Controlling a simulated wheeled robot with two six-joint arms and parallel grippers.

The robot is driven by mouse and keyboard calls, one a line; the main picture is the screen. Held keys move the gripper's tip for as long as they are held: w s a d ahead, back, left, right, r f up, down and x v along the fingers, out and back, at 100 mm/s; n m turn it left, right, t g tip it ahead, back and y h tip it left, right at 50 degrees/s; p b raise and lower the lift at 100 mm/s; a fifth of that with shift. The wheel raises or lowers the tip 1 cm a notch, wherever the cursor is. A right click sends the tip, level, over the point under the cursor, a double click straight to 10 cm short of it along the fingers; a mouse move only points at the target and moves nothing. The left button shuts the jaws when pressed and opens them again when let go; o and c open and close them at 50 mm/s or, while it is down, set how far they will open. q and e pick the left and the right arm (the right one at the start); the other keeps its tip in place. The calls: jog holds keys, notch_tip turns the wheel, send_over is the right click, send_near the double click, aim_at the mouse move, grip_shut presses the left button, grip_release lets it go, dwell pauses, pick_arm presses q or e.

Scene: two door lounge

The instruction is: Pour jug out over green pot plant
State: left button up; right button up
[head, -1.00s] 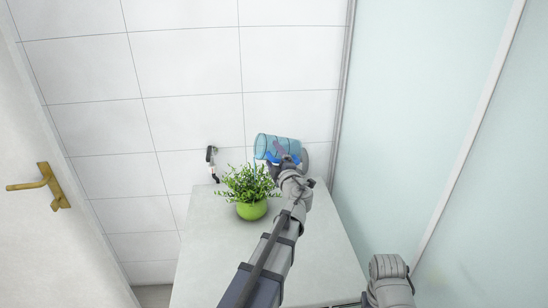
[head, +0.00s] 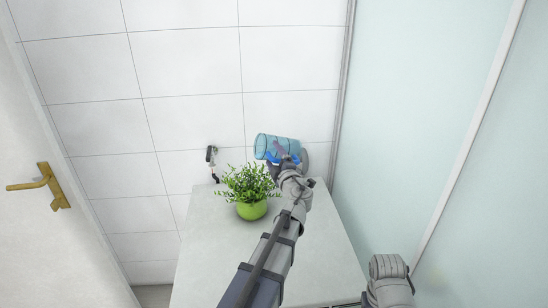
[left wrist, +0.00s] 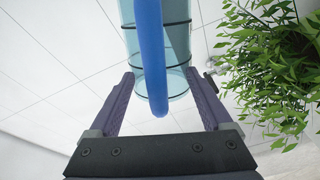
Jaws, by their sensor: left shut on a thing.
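A see-through teal jug (head: 277,147) with a blue handle is held in the air, lying on its side, in the head view. Its left end is above and just right of the green pot plant (head: 252,210). The plant, leafy in a round green pot, stands upright on a pale table. My left gripper (head: 284,160) is shut on the jug by its handle. In the left wrist view the blue handle (left wrist: 150,55) runs between the fingers (left wrist: 160,85), with the jug (left wrist: 178,40) behind and leaves (left wrist: 275,65) at right. My right gripper is not visible.
The pale table (head: 210,260) has bare room left and in front of the pot. A small dark and silver item (head: 211,162) is behind the plant by the tiled wall. A door with a brass handle (head: 45,187) is left; a frosted glass panel (head: 430,110) is right.

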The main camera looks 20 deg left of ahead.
pick_arm(q)
jog(key=shift+s, duration=0.1)
jog(key=shift+s+a+f+n+b, duration=0.4)
jog(key=shift+s+a+n, duration=0.1)
jog(key=shift+n, duration=0.3)
dwell(1.9)
jog(key=shift+r+m+p, duration=0.8)
jog(key=shift+m, duration=0.1)
jog(key=r+m+p, duration=0.1)
jog(key=m, duration=0.1)
jog(key=shift+r+m, duration=0.1)
jog(key=shift+m, duration=0.2)
jog(key=shift+r+m, duration=0.1)
jog(key=shift+m, duration=0.6)
jog(key=shift+r+p, duration=0.15)
jog(key=shift+p, duration=0.2)
